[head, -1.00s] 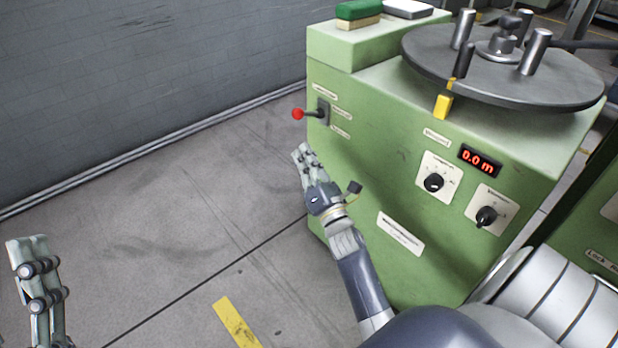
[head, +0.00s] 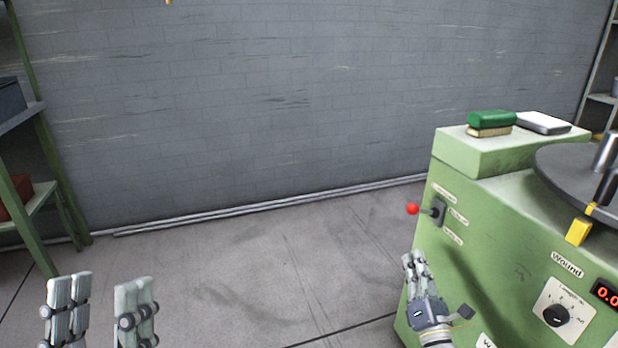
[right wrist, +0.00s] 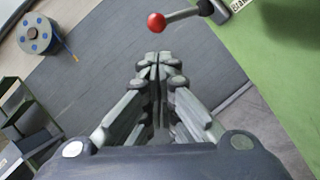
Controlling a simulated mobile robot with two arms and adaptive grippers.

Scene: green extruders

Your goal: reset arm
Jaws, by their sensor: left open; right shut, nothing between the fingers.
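My left gripper (head: 100,300) is at the lower left of the head view, its two fingers apart, with nothing between them. My right gripper (head: 413,258) is beside the front left corner of the green machine (head: 490,262), below the red-knobbed lever (head: 413,209). Its fingers are together and empty. In the right wrist view the closed fingertips (right wrist: 158,60) point toward the lever's red ball (right wrist: 157,22), with a visible gap between them.
A round dark plate (head: 570,172) with metal posts tops the machine. A green block (head: 492,118) and a white-topped box (head: 543,122) lie on its raised end. Green shelving (head: 30,225) stands at the left. The floor (head: 250,270) between is clear, up to the grey wall (head: 250,100).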

